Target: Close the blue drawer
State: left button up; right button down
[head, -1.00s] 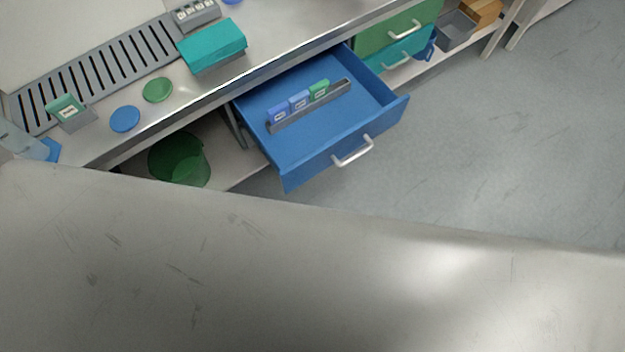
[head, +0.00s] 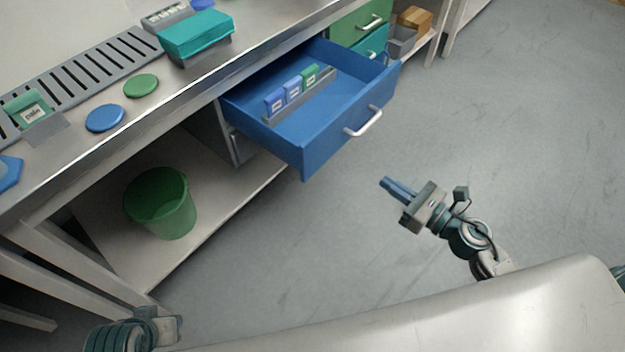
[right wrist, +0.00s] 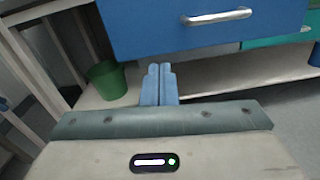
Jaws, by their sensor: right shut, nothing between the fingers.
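The blue drawer (head: 345,138) is pulled well out from under the bench, with a pale bar handle (head: 363,122) on its front. Its front also shows in the right wrist view (right wrist: 150,28), with the handle (right wrist: 216,17) up and to the right of my fingers. Inside the drawer, a grey rack holds blue and green cards (head: 292,90). My right gripper (head: 386,183) is shut and empty, in front of and below the drawer front, apart from it. Its blue fingers lie together in the right wrist view (right wrist: 158,84). My left gripper does not show; only part of that arm is at the bottom left.
A green bin (head: 162,203) stands on the lower shelf left of the drawer. Green (head: 360,27) and teal (head: 376,45) drawers are beyond it. The bench top holds a teal box (head: 195,36) and coloured discs. The floor (head: 500,130) to the right is clear.

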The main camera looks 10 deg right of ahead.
jog(key=a+n, duration=0.2)
jog(key=p, duration=0.4)
send_near(326, 149)
jog(key=shift+m+y, duration=0.3)
jog(key=x, duration=0.6)
jog(key=shift+w+d+f, duration=0.1)
jog(key=shift+d+f, duration=0.05)
jog(key=shift+d, duration=0.05)
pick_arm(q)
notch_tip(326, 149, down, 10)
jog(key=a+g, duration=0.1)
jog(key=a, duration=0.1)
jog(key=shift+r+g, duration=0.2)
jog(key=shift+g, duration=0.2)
pick_arm(e)
jog(key=shift+w+a+f, duration=0.1)
jog(key=shift+w+a, duration=0.15)
jog(key=shift+w, duration=0.1)
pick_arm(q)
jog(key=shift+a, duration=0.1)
